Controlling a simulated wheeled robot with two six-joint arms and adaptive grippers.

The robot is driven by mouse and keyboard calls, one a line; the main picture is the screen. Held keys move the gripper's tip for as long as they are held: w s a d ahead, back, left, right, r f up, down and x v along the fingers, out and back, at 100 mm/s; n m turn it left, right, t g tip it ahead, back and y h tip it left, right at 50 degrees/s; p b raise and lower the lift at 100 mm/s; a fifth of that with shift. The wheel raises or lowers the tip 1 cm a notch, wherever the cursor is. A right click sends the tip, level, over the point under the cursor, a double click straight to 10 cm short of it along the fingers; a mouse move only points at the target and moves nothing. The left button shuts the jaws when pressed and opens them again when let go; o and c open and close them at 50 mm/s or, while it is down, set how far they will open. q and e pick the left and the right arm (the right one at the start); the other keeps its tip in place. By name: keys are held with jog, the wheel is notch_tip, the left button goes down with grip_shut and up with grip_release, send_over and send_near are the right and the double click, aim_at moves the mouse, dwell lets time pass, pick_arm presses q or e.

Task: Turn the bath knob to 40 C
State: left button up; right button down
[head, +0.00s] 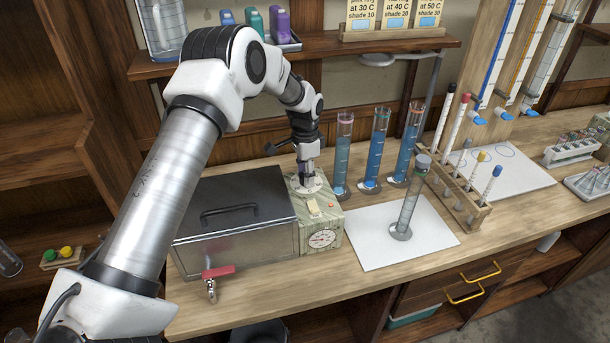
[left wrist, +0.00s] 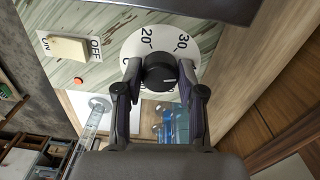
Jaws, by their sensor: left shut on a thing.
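The bath knob (left wrist: 160,72) is black and round with a white pointer line, in the middle of the left wrist view. It sits on a white dial (left wrist: 190,42) whose numbers 20 and 30 show; the other numbers are hidden by my fingers. My left gripper (left wrist: 160,95) has a finger on each side of the knob and is shut on it. In the head view my left gripper (head: 306,180) points down onto the control box (head: 334,217) beside the steel bath (head: 250,235). The knob is hidden there. My right gripper is not in view.
An ON/OFF switch (left wrist: 72,48) and an orange-red light (left wrist: 78,81) share the panel. A round gauge (head: 322,238) is on the box front. Blue-filled cylinders (head: 376,150) stand close behind right. A cylinder (head: 407,212) stands on the white mat (head: 365,250).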

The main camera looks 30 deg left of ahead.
pick_arm(q)
jog(key=shift+s+f+m, duration=0.1)
jog(key=shift+f+m, duration=0.05)
jog(key=shift+m, duration=0.55)
jog(key=shift+s+f+m, duration=0.1)
jog(key=shift+m, duration=0.6)
jog(key=o, duration=1.1)
jog(key=shift+w+d, duration=0.1)
jog(key=shift+w, duration=0.05)
jog(key=shift+o, duration=0.2)
jog(key=shift+w, duration=0.15)
jog(key=shift+r, duration=0.1)
notch_tip(320, 180, up, 12)
jog(key=shift+w, duration=0.15)
